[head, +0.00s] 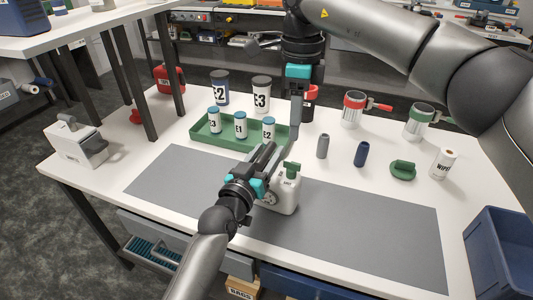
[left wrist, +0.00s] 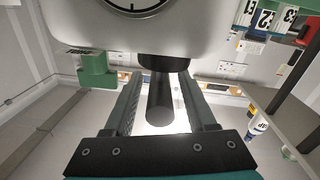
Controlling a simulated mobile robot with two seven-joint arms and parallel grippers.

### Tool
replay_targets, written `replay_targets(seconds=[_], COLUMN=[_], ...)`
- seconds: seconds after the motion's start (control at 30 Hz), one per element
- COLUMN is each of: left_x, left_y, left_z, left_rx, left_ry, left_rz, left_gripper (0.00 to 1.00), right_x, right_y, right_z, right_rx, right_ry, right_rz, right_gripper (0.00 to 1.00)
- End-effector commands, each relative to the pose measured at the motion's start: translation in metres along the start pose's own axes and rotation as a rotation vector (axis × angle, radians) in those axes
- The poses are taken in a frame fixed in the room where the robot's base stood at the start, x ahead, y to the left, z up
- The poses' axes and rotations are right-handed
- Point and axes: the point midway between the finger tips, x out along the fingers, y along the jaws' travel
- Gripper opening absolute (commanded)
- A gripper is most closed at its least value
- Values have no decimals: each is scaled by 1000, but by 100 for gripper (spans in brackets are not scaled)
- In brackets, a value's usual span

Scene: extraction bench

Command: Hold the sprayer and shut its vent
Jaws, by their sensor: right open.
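The sprayer (head: 284,196) stands on the grey mat, a white body with a green part (head: 292,170) on top. In the left wrist view its white body (left wrist: 200,35) shows upside down, with a round dial, a black neck (left wrist: 163,63) and the green part (left wrist: 97,70) at the left. My right gripper (head: 297,132) is open just above the green part, pointing down. The vent's state is too small to tell.
A green tray (head: 205,138) with several blue-capped bottles stands behind the mat. A blue bin (head: 500,240) is at the right edge. The mat's right part is clear.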

Motion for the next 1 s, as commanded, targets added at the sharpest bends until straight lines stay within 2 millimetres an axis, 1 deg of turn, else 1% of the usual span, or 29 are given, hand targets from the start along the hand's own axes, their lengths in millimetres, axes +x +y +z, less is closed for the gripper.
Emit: replay_targets(seconds=[0.03,0.07,0.47,0.5,1.0], left_x=[0,0,0,0,0], left_y=[0,0,0,0,0], left_z=[0,0,0,0,0], left_rx=[0,0,0,0,0], left_ry=[0,0,-1,-1,-1], left_rz=[0,0,0,0,-1], left_gripper=[50,46,1,0,0], right_x=[0,0,0,0,0], right_y=[0,0,0,0,0], right_z=[0,0,0,0,0], right_rx=[0,0,0,0,0], right_ry=[0,0,0,0,0], right_rz=[0,0,0,0,0], right_gripper=[50,50,50,50,50])
